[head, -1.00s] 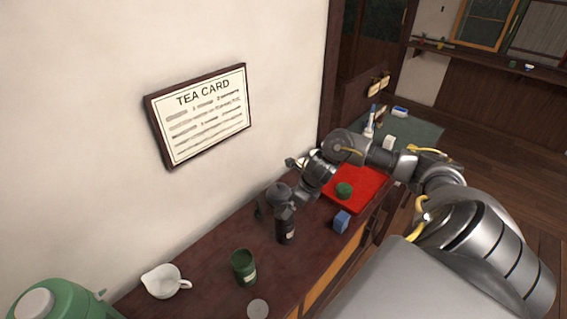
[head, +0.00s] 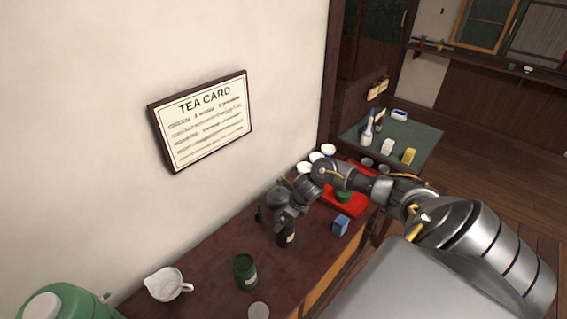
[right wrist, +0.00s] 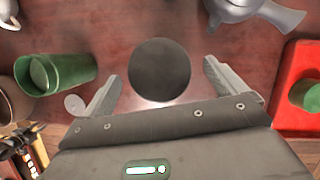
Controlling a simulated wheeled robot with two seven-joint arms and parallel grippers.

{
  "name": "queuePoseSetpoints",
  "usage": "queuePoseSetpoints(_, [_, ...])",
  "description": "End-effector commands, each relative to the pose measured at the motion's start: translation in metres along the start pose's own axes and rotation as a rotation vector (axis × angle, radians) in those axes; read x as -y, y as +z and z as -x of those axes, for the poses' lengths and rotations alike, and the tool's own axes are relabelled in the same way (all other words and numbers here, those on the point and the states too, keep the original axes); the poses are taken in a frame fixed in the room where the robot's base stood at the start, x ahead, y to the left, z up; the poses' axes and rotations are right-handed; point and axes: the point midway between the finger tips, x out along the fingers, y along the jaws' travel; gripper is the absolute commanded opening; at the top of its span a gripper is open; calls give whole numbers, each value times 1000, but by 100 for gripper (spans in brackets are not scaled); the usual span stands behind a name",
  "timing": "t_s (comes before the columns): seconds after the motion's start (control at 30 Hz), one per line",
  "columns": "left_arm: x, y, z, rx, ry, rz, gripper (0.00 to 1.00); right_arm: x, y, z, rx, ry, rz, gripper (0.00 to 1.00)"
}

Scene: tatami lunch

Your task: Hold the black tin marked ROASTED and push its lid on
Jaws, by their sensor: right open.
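The black tin (head: 286,239) stands upright on the dark wooden counter, its pale label partly visible below my right gripper. In the right wrist view its round dark top (right wrist: 160,70) lies between the two spread fingers. My right gripper (right wrist: 162,74) is open, with a gap on each side of the tin. I cannot tell whether that dark top is a lid or the tin itself. My left gripper is out of view.
A white pitcher (head: 166,284) and a green flask (head: 62,303) stand to the left. A blue box (head: 341,225) and a red tray (head: 347,208) holding a green item lie to the right. A grey pot (right wrist: 250,10) is close behind the tin. The wall borders the counter.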

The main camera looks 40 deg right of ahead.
Motion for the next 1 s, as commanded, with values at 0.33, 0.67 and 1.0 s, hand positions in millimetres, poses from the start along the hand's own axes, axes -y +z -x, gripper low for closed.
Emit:
queuePoseSetpoints(0.33, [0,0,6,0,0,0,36,0,0,-22,0,-1,2,96])
queuePoseSetpoints(0.67, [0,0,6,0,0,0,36,0,0,-22,0,-1,2,85])
queuePoseSetpoints(1.0, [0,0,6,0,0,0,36,0,0,-22,1,-1,1,45])
